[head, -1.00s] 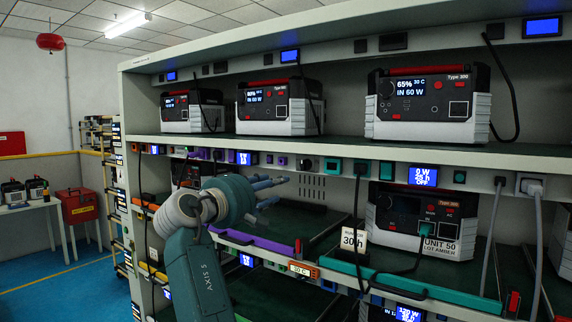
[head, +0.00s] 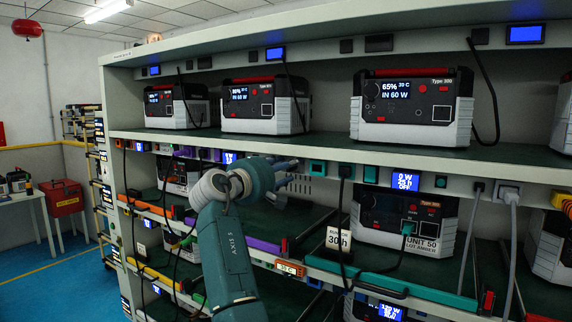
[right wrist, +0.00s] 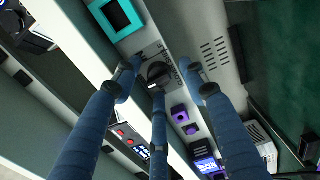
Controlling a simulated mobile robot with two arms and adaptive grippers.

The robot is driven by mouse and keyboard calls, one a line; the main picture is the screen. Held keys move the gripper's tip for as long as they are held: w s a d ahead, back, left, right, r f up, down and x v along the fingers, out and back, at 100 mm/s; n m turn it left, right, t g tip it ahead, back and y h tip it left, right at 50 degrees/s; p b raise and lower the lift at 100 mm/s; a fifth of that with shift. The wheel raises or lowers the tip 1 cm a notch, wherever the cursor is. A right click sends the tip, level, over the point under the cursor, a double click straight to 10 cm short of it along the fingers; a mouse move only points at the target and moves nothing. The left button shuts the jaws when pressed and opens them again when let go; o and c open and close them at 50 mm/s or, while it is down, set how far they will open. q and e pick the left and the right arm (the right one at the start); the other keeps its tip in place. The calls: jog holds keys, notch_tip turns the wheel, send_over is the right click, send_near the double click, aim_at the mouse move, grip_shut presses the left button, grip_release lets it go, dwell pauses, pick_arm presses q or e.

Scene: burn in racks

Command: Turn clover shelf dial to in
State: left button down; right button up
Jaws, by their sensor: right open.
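In the right wrist view a dark round dial (right wrist: 158,75) sits on the pale shelf rail. It has a light pointer mark, and small lettering around it that I cannot read fully. The three blue fingers of my right gripper (right wrist: 163,82) are spread open around it, one on each side and one below; contact is unclear. In the head view my right gripper (head: 289,172) is at the middle rail, left of a teal-framed socket (head: 317,168), and its fingers hide the dial. That socket also shows in the wrist view (right wrist: 118,14). My left gripper is not in view.
Purple fittings (right wrist: 180,113) and a blue display (right wrist: 205,165) sit along the same rail. Power units (head: 414,105) stand on the shelf above. A black cable (head: 345,205) hangs to the right of my gripper. Unit 50 (head: 405,220) stands on the lower shelf.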

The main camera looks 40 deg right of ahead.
grip_shut()
jog(key=m+b, duration=0.1)
jog(key=m, duration=0.2)
dwell(0.4)
